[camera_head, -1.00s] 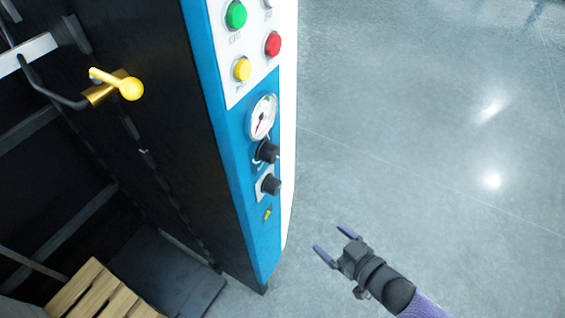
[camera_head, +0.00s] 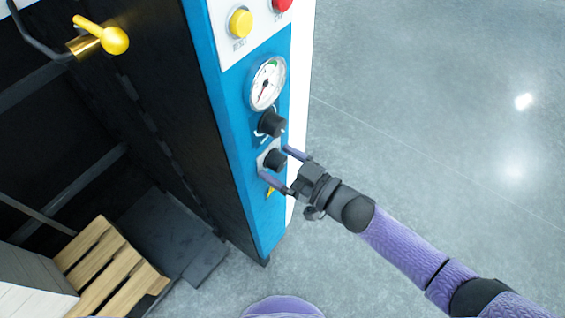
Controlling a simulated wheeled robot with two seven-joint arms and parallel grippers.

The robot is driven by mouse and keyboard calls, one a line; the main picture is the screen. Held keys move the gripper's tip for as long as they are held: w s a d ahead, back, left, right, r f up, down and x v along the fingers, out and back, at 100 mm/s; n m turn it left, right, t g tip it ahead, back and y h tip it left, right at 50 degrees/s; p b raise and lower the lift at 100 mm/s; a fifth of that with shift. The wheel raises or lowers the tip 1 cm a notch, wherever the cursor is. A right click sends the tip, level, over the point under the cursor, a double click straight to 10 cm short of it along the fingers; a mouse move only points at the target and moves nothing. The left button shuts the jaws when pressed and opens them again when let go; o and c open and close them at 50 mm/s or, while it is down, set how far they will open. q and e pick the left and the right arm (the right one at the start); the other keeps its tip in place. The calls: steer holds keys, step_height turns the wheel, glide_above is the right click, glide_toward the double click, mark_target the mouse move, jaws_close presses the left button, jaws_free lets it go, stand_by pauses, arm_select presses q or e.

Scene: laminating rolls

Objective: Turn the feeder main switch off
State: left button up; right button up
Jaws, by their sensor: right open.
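Two black knobs sit on the blue front panel (camera_head: 236,112) of the machine, below a round gauge. The upper knob (camera_head: 272,123) has curved white marks around it. The lower knob (camera_head: 275,159) sits on a white plate above a small yellow label. No readable text tells which knob is the main switch. My right gripper (camera_head: 279,168) is open at the lower knob, one finger above right of it and one below left. I cannot tell whether the fingers touch it. My left gripper is not in view.
Above the knobs are the gauge (camera_head: 267,83), a yellow button (camera_head: 240,23) and a red button (camera_head: 282,3). A yellow-handled valve (camera_head: 112,40) juts out at upper left. A wooden pallet (camera_head: 104,262) lies at lower left. The grey floor on the right is clear.

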jaws_close()
stand_by(0.3)
steer(key=n, duration=0.4)
steer(key=shift+n, duration=0.4)
steer(key=n, duration=0.4)
steer(key=shift+d+n, duration=0.1)
steer(key=shift+n, duration=0.2)
steer(key=n, duration=0.4)
steer(key=shift+b, duration=0.3)
steer(key=shift+n+b, duration=0.3)
steer(key=shift+n, duration=1.9)
